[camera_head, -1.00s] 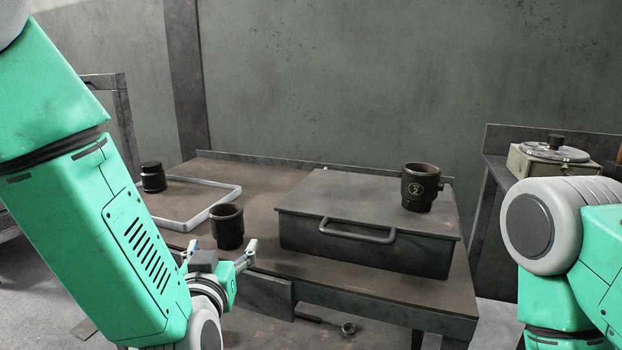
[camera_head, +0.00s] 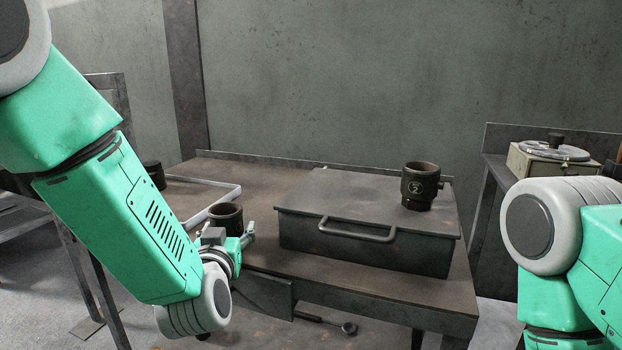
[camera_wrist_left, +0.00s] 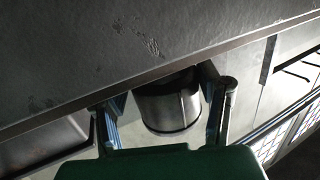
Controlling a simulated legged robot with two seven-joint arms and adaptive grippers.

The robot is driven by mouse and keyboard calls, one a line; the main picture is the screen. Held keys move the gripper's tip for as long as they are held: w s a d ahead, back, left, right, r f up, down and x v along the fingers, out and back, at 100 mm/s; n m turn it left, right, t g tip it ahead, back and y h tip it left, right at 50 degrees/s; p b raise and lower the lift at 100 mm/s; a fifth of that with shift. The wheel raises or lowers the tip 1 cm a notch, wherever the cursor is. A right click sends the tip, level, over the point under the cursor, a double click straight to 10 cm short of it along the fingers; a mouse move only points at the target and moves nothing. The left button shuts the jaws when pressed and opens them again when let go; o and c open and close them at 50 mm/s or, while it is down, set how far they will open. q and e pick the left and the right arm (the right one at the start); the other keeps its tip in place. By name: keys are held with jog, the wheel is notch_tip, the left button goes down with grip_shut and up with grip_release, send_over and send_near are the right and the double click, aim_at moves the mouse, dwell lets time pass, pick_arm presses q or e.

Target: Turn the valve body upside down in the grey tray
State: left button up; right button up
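A dark open-topped valve body (camera_head: 226,214) stands upright on the table close to the front corner of the grey tray (camera_head: 238,190). My left gripper (camera_head: 229,230) is in front of it and hides its lower part. In the left wrist view, a dark cylinder (camera_wrist_left: 168,105) lies between the two fingers (camera_wrist_left: 165,122), with gaps beside it, so the gripper is open around it. A second dark body (camera_head: 153,174) stands at the tray's left, partly hidden by my arm. My right gripper is out of view.
A grey metal box (camera_head: 365,255) with a front handle fills the table's right half. A dark body marked 2 (camera_head: 420,187) stands on its lid. A side table at far right holds a round-topped device (camera_head: 552,155). A tool (camera_head: 325,321) lies below.

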aim_at(223, 222)
pick_arm(q)
jog(key=shift+a, duration=0.15)
jog(key=c, duration=0.5)
jog(key=shift+a, duration=0.15)
jog(key=shift+c, duration=0.7)
jog(key=r+p, duration=0.1)
jog(key=r, duration=0.1)
jog(key=r+p, duration=0.1)
jog(key=shift+d+p, duration=0.25)
jog(key=shift+p, duration=0.1)
notch_tip(223, 222, up, 5)
jog(key=p, duration=0.4)
jog(key=shift+a+r, duration=0.1)
